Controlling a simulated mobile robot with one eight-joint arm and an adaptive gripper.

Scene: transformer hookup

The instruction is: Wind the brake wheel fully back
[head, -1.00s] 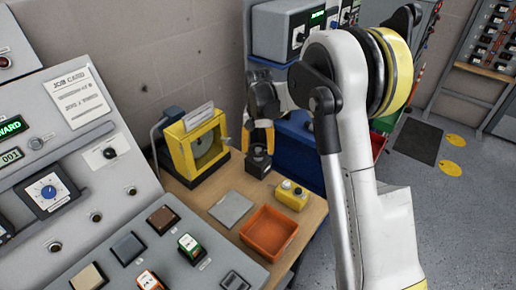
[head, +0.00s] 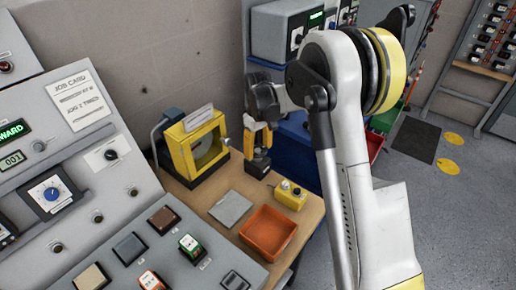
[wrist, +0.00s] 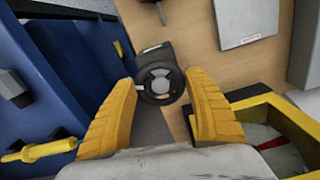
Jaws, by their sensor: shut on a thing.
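My gripper (head: 258,145) points down over the bench's back edge in the head view, with yellow fingers. In the wrist view the brake wheel (wrist: 160,83), a small black spoked wheel with a grey hub, lies between the fingertips (wrist: 163,88). My gripper is shut on it. The wheel's dark base (head: 258,168) shows below the fingers in the head view, where the fingers hide the wheel itself. How far the wheel is turned cannot be told.
A yellow-framed gauge (head: 196,147) stands close left of my gripper. A yellow button box (head: 290,196), a grey plate (head: 231,209) and an orange tray (head: 268,233) lie in front. A sloped console (head: 130,245) fills the left. Blue cabinet (wrist: 60,70) is beside the wheel.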

